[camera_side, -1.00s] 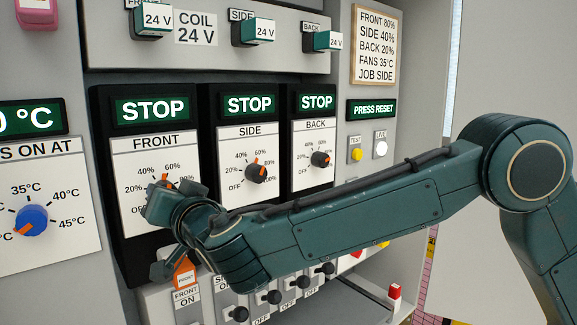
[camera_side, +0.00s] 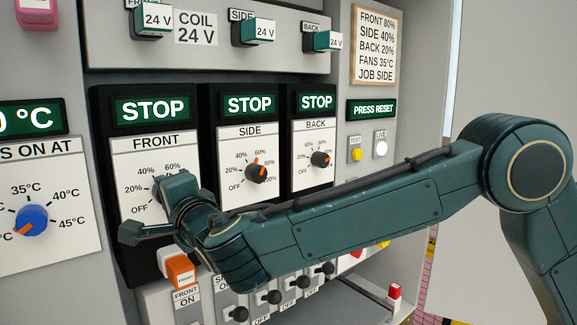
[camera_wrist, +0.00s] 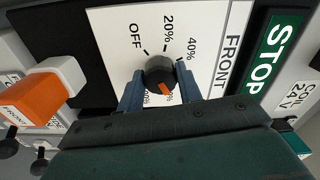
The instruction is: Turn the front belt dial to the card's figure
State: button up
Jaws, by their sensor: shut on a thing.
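The front belt dial (camera_wrist: 160,72) is a black knob with an orange pointer on the white FRONT plate (camera_side: 143,152). My gripper (camera_wrist: 161,90) is shut on the dial, one finger on each side of it. In the wrist view the pointer faces down and slightly right, between partly hidden figures, away from OFF, 20% and 40%; it looks to be around 80%. In the side view my gripper (camera_side: 153,207) covers most of the dial. The card (camera_side: 375,46) reads FRONT 80%, SIDE 40%, BACK 20%, FANS 35°C, JOB SIDE.
The SIDE dial (camera_side: 256,172) and BACK dial (camera_side: 320,159) are to the right. The blue fan dial (camera_side: 32,220) is to the left. The front display (camera_side: 150,109) reads STOP.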

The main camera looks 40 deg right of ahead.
jog(key=shift+m, duration=0.9)
jog(key=o, duration=1)
jog(key=shift+s, duration=0.1)
jog(key=s, duration=1.3)
jog(key=shift+s, duration=0.35)
